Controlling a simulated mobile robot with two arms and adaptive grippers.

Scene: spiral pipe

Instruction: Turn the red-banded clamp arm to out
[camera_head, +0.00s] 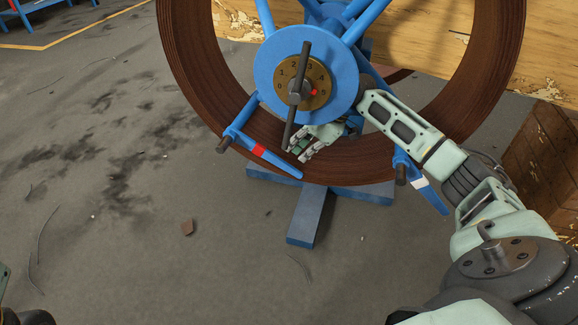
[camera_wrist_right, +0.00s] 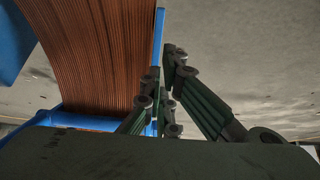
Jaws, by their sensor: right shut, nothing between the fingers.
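The red-banded clamp arm (camera_head: 279,164) is a blue lever on the lower left of the coil reel in the head view. It slants down to the right from its pivot, across the lower face of the brown coil, with its red band near the middle. My right gripper (camera_head: 299,151) is shut and empty, just above and right of the band. In the wrist view its fingers (camera_wrist_right: 169,62) are close together beside a narrow blue strip (camera_wrist_right: 159,30), probably a clamp arm. I cannot tell whether they touch it.
A white-banded clamp arm (camera_head: 431,196) hangs at the lower right of the coil (camera_head: 195,75). The blue hub (camera_head: 265,72) carries a numbered brass dial and a dark crossbar close to my right gripper. A blue stand foot (camera_head: 308,222) lies below. The floor at left is mostly clear.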

